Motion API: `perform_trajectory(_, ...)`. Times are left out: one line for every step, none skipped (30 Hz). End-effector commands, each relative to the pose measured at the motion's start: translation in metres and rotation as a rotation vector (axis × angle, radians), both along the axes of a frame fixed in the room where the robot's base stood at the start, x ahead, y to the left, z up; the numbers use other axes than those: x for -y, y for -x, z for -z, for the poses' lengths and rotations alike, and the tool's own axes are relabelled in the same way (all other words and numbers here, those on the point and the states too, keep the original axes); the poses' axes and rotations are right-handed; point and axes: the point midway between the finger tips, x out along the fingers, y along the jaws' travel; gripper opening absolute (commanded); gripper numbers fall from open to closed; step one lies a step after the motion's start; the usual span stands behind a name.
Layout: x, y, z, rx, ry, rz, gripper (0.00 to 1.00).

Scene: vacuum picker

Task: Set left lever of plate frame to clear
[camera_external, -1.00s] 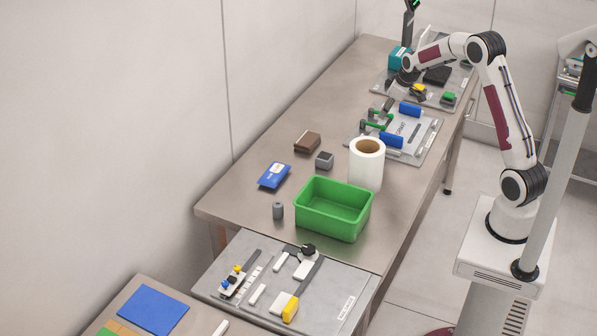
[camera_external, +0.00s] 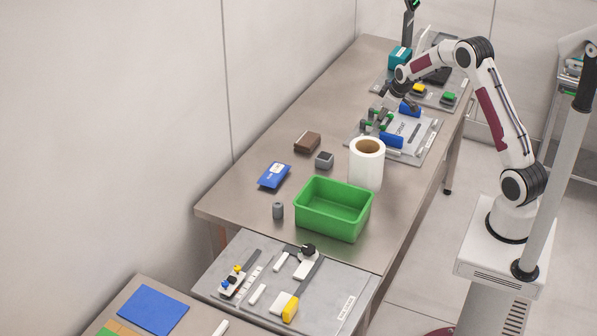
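A light grey plate (camera_external: 413,137) with printed lettering lies on the far part of the steel table; I take it for the plate frame. It carries two blue blocks, a far one (camera_external: 408,107) and a near one (camera_external: 391,141). Small dark fittings with green parts (camera_external: 372,124) sit along its left side; these look like levers, but their settings are too small to read.
Behind stands another station with a teal box (camera_external: 399,57), a yellow button (camera_external: 418,90) and a green button (camera_external: 448,97). A white roll (camera_external: 367,166) and a green bin (camera_external: 334,208) stand nearer.

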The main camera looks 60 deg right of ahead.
Motion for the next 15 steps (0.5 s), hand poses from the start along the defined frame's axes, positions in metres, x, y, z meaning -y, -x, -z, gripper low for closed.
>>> perform_trajectory(0.001,-0.002,0.004,-0.001,-0.001,0.000,0.27)
perform_trajectory(0.001,-0.003,0.006,0.000,0.000,0.000,0.27)
perform_trajectory(0.002,-0.004,0.008,0.000,0.000,0.000,0.27)
perform_trajectory(0.002,-0.004,0.010,0.000,0.000,0.000,0.27)
perform_trajectory(0.002,-0.005,0.011,-0.001,-0.001,0.000,0.27)
perform_trajectory(0.002,-0.005,0.013,-0.001,-0.001,0.000,0.27)
perform_trajectory(0.002,-0.006,0.014,-0.001,-0.001,0.000,0.27)
perform_trajectory(0.003,-0.006,0.014,-0.001,-0.001,0.000,0.27)
perform_trajectory(0.003,-0.006,0.015,-0.001,-0.001,0.000,0.27)
perform_trajectory(0.003,-0.006,0.015,0.000,0.000,0.000,0.27)
perform_trajectory(0.003,-0.007,0.016,0.000,0.000,-0.001,0.27)
perform_trajectory(0.003,-0.007,0.016,0.000,0.000,0.000,0.27)
perform_trajectory(0.003,-0.007,0.016,0.000,0.000,0.000,0.27)
perform_trajectory(0.003,-0.007,0.016,0.000,0.000,0.000,0.27)
perform_trajectory(0.003,-0.007,0.016,0.000,0.000,0.000,0.27)
